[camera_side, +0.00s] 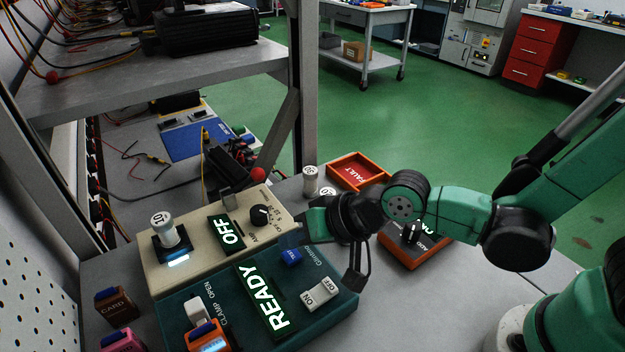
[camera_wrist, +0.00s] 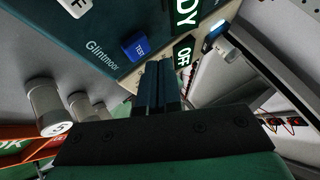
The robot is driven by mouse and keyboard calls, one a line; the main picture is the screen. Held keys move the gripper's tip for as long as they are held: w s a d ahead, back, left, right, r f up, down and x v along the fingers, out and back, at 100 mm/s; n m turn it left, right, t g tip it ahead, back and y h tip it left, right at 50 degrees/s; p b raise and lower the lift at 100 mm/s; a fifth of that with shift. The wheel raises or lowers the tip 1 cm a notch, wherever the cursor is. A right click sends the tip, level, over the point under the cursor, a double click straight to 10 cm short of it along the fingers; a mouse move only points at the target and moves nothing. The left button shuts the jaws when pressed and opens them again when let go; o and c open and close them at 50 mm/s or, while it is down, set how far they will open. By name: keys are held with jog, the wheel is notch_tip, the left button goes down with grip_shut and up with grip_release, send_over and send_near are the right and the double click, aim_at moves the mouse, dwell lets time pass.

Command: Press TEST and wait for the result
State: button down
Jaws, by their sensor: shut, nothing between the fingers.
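The blue TEST button (camera_side: 292,256) is on the teal Glintmoor panel (camera_side: 183,303). It also shows in the wrist view (camera_wrist: 136,47). The panel's display (camera_side: 263,299) reads READY in lit letters. My gripper (camera_side: 288,239) is shut and empty, its tips close to the button on the side toward the beige unit. In the wrist view the closed fingers (camera_wrist: 161,68) lie just beside the button, not over its face. The height of the tips above the panel is hard to judge.
An ON/OFF rocker (camera_side: 320,293) and a CLAMP lever (camera_side: 197,312) flank the display. Behind is a beige unit (camera_side: 160,273) with a lit OFF display (camera_side: 227,234), a knob (camera_side: 261,215) and a cylinder marked 10 (camera_side: 163,228). Loose cylinders (camera_side: 310,178) stand near the red FAULT tray (camera_side: 346,163).

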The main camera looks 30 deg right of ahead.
aim_at(297, 256)
jog(key=shift+f, duration=0.1)
jog(key=shift+f, duration=0.3)
jog(key=shift+r, duration=0.15)
jog(key=shift+r, duration=0.3)
dwell(0.3)
jog(key=shift+r, duration=2.5)
